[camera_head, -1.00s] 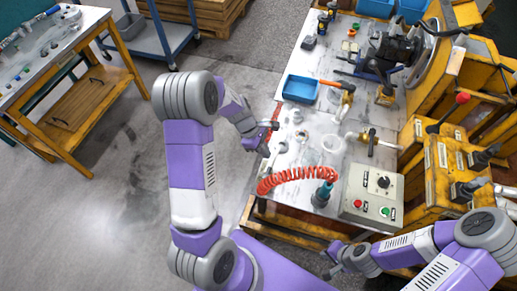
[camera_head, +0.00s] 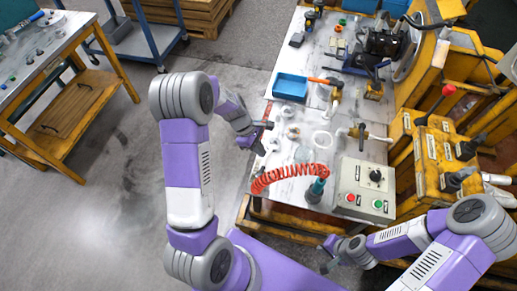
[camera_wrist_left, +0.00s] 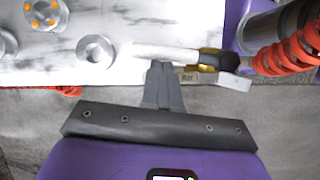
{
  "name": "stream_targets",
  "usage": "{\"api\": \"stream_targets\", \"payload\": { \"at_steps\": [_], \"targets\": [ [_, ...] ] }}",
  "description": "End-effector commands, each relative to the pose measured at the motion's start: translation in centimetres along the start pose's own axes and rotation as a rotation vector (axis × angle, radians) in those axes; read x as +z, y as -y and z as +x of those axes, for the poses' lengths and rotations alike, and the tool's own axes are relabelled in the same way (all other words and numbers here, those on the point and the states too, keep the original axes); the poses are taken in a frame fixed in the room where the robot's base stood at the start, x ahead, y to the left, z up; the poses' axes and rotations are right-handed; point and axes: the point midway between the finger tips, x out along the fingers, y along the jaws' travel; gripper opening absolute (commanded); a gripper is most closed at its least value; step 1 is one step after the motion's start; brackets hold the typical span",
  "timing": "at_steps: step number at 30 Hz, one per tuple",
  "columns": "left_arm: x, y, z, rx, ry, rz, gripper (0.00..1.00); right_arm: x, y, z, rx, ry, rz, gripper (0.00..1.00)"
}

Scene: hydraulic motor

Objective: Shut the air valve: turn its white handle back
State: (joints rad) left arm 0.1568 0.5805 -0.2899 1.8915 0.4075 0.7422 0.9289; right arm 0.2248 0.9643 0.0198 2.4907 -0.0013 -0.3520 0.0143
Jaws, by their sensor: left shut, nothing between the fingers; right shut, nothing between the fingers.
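The air valve's white handle (camera_wrist_left: 160,51) lies along the bench's near edge in the left wrist view. It runs left from a brass valve body (camera_wrist_left: 207,69) with a black part at its right end. My left gripper (camera_wrist_left: 161,66) is shut and empty, its fingertips just below the handle; I cannot tell whether they touch it. In the head view my left gripper (camera_head: 263,138) is over the bench's left edge, where the valve is too small to make out. My right gripper (camera_head: 329,257) is shut and empty at the lower middle, apart from the bench.
A red coiled hose (camera_head: 290,175) lies just right of the valve. Metal rings (camera_wrist_left: 95,52) lie on the bench behind it. A control box (camera_head: 366,188), a blue tray (camera_head: 290,86) and a yellow machine (camera_head: 440,150) stand further right or back.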

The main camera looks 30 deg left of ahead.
Motion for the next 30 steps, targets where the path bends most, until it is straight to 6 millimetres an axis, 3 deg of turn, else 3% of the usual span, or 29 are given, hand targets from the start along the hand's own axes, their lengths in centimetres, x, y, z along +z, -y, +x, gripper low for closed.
{"api": "stream_targets", "payload": {
  "at_steps": [8, 30],
  "targets": [
    [1.2, -0.3, 0.5, -0.065, 0.002, 0.123, 0.0, 0.1, 0.5, -1.3, 0.0, 0.0, 0.0, 0.0],
    [6.5, 0.2, 3.2, -0.375, 0.003, 0.747, 0.0, 0.2, 1.7, -4.6, 0.0, 0.0, 0.0, 0.0]
  ]
}}
